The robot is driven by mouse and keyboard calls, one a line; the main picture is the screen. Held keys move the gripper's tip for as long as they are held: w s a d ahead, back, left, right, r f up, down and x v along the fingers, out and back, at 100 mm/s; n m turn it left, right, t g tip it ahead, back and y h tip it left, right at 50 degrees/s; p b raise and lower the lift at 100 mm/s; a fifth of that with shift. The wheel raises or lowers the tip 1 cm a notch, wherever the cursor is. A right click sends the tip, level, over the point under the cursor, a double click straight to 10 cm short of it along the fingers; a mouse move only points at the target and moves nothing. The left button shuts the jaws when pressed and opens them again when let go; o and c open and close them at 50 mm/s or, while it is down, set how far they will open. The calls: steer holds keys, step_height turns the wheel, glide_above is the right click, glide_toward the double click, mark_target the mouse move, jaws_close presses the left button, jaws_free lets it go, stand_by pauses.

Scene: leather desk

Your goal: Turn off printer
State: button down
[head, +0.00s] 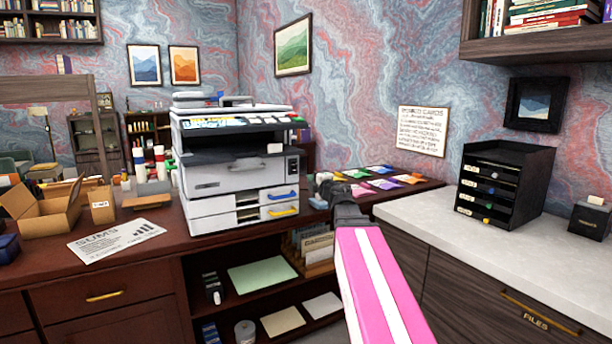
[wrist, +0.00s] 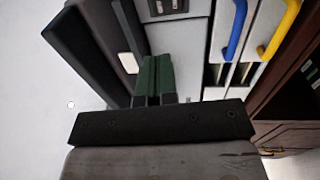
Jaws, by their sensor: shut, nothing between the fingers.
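The grey and white printer (head: 235,178) stands on the brown desk, its two drawers at the bottom with blue and yellow handles. A small dark control panel (head: 292,166) is at the right of its front. My gripper (head: 328,183) is in front of and to the right of the printer; its fingers are hard to make out there. In the wrist view the green fingers (wrist: 152,64) are together and empty, in front of the printer's face (wrist: 185,50). The panel (wrist: 165,7) shows partly at the top edge. I cannot tell whether the fingers touch the printer.
Colourful packets (head: 382,183) lie on the desk right of the printer. An open cardboard box (head: 45,210) and a paper sheet (head: 116,240) are on the left. A white counter (head: 480,240) at right holds a black drawer organizer (head: 505,183). Shelves with papers are under the desk.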

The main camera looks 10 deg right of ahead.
mark_target(294, 164)
steer(key=x, duration=1.3)
steer(key=shift+w, duration=0.2)
steer(key=shift+a+r, duration=0.1)
steer(key=shift+w+r, duration=0.1)
steer(key=shift+w, duration=0.25)
steer(key=shift+s, duration=0.35)
steer(key=r+v, duration=0.3)
steer(key=v, duration=1)
steer(key=shift+s, duration=0.4)
